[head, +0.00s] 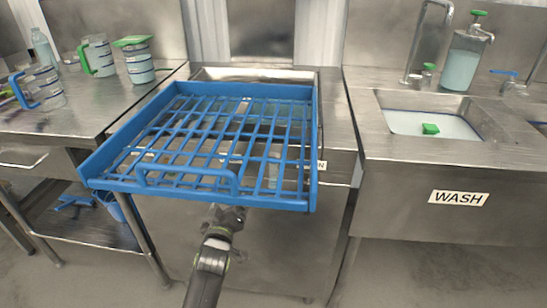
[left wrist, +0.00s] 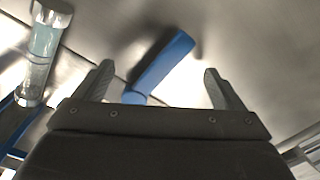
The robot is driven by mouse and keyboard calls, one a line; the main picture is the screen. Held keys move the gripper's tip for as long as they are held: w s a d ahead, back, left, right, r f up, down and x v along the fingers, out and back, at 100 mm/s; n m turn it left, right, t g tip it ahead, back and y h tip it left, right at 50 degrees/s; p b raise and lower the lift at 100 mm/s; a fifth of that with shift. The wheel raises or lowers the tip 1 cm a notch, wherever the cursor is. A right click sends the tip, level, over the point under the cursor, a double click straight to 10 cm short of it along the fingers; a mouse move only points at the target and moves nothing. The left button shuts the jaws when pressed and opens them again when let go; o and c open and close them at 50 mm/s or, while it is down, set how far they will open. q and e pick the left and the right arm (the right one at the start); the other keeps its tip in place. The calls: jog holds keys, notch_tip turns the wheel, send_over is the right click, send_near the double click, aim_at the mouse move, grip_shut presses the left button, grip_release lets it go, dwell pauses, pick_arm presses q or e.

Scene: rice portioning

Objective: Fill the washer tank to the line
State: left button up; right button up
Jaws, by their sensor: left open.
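The blue rack (head: 100,165) sits over the steel washer (head: 160,240) in the middle of the head view and hides most of what is behind its bars. A clear upright tube (head: 273,172) shows partly through them. In the left wrist view a clear tube with pale blue liquid (left wrist: 42,50) is at the upper left; a fill line on it cannot be made out. My left gripper (head: 228,212) is just below the rack's front edge. It is open, and a blue bar-shaped handle (left wrist: 163,68) lies ahead between its fingers (left wrist: 160,85). Contact cannot be told. My right gripper is not in view.
Measuring jugs (head: 140,68) stand on the left counter (head: 95,105). A gap separates washer and sink.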

pick_arm(q)
jog(key=s+p, duration=0.5)
jog(key=s, duration=0.2)
jog(key=shift+p, duration=0.3)
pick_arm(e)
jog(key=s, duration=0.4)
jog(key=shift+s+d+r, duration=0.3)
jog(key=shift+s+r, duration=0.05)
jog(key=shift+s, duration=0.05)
